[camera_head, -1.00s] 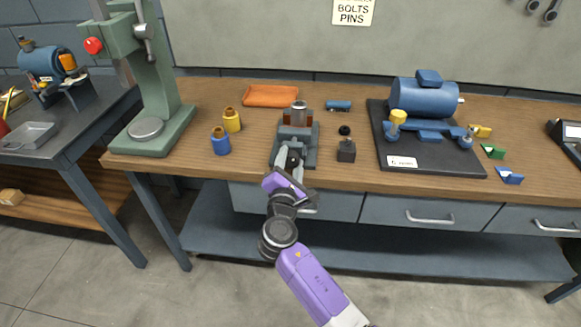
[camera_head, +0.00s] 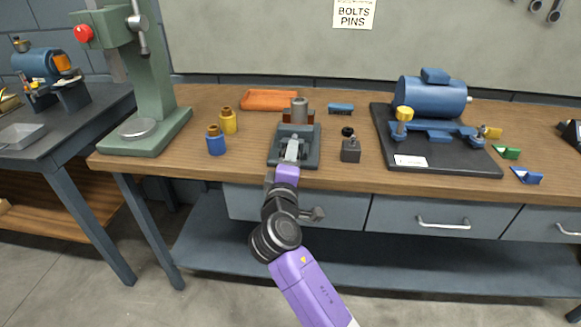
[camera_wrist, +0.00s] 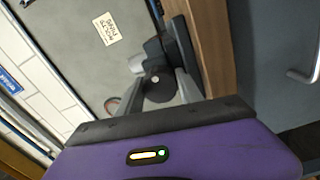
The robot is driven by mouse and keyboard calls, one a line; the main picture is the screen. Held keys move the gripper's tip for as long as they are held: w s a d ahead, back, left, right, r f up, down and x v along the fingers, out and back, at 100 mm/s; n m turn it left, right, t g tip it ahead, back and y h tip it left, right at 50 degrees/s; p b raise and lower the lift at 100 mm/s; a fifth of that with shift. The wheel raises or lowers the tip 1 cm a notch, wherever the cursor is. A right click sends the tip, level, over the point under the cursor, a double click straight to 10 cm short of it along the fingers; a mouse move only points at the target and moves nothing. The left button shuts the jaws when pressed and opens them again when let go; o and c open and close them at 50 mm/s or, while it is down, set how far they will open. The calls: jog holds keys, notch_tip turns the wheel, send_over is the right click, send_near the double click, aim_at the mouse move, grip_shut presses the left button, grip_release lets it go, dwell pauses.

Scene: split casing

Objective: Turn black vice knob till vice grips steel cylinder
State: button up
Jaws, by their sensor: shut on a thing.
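The grey vice (camera_head: 311,158) stands near the bench's front edge. The steel cylinder (camera_head: 299,110) stands upright at its far end, with a brownish part below it. I cannot tell whether the jaw touches it. My gripper (camera_head: 291,152) reaches over the vice's near side and hides the black knob in the head view. In the wrist view the black knob (camera_wrist: 160,88) shows as a dark disc with a pale centre dot, between the fingers of my gripper (camera_wrist: 158,97). The gripper is shut on it.
A small dark block with a black ball knob (camera_head: 350,149) stands close right of the vice. Blue (camera_head: 216,143) and yellow (camera_head: 228,121) bottle-shaped parts stand left. A motor on a black plate (camera_head: 440,161) is further right.

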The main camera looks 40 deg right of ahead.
jog(key=m+b, duration=0.1)
jog(key=m, duration=0.1)
jog(key=m+b, duration=0.1)
jog(key=b, duration=0.1)
jog(key=shift+f+m, duration=0.3)
jog(key=shift+m, duration=0.1)
jog(key=m+b, duration=0.3)
jog(key=b, duration=0.1)
jog(key=shift+m, duration=0.3)
jog(key=m+b, duration=0.3)
jog(key=shift+m, duration=0.3)
jog(key=shift+r+m+b, duration=0.15)
jog(key=shift+m+b, duration=1.5)
jog(key=shift+m, duration=0.05)
jog(key=o, duration=1.4)
jog(key=shift+r, duration=0.1)
jog(key=shift+a, duration=0.1)
